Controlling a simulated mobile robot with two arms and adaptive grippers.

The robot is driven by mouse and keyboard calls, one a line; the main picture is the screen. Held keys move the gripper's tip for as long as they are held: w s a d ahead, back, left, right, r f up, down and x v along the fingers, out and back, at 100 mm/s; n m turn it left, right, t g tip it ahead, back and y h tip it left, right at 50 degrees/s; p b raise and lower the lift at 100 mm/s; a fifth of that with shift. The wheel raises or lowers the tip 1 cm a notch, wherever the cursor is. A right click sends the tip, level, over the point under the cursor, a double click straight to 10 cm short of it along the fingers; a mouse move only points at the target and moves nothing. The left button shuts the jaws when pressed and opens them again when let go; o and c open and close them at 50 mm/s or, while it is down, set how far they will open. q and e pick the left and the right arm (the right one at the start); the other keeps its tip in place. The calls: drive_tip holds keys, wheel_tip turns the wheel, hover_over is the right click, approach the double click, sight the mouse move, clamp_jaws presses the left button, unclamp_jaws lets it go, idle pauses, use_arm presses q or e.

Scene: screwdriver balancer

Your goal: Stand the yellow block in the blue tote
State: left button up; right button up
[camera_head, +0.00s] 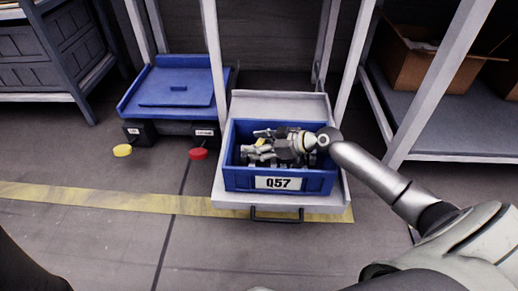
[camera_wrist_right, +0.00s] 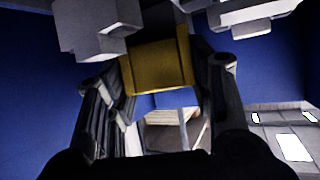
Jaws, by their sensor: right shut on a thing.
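The blue tote (camera_head: 231,178) with a white Q57 label sits on a pale pulled-out tray in the middle of the head view. My right arm reaches in from the right, and my right gripper (camera_head: 259,145) is down inside the tote. In the right wrist view the gripper (camera_wrist_right: 160,85) is shut on the yellow block (camera_wrist_right: 158,66), which sits between its fingers. Blue tote walls (camera_wrist_right: 30,85) show around it. In the head view only a small bit of yellow shows; the gripper hides most of the block. I cannot tell whether the block touches the tote floor. My left gripper is not in view.
Grey blocky parts (camera_wrist_right: 95,28) are close to the block in the wrist view. Rack posts stand beside the tote. A cardboard box (camera_head: 425,70) is on the right shelf.

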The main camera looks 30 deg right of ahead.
drive_tip(key=shift+f, duration=0.15)
drive_tip(key=o, duration=0.9)
